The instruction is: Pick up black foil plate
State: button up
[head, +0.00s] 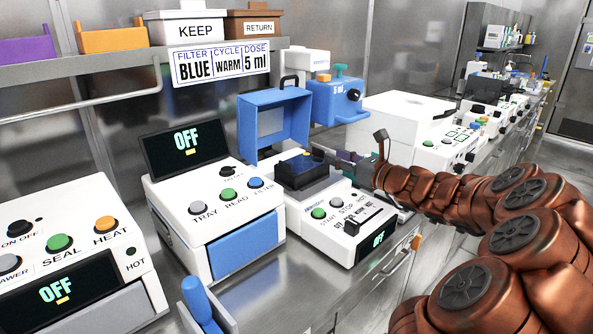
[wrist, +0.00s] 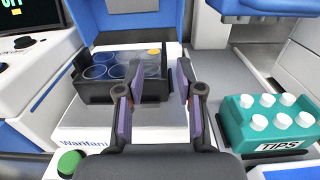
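The black foil plate (head: 303,172) sits on the white device under the raised blue lid. In the wrist view the plate (wrist: 95,90) shows round wells, a clear film over its right part and an orange dot at its back right. My gripper (wrist: 157,92) is open, with purple pads. Its left finger is in front of the plate and hides part of it; its right finger is just right of the plate's right side. I cannot tell whether either finger touches it. In the head view my gripper (head: 352,163) is right of the plate, partly hidden.
The blue lid (head: 274,125) stands open behind the plate. A teal TIPS rack (wrist: 270,122) with white caps is close on the right. A blue dispenser (head: 335,100) stands behind. An instrument with an OFF screen (head: 187,142) is on the left.

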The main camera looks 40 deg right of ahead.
aim_at(323, 152)
jog(key=shift+w, duration=0.95)
jog(key=w, duration=0.4)
jog(key=shift+a+f+b, duration=0.1)
jog(key=shift+f+b, duration=0.25)
jog(key=shift+w+a+r, duration=0.1)
jog(key=shift+w, duration=0.4)
jog(key=shift+c, duration=0.4)
grip_shut()
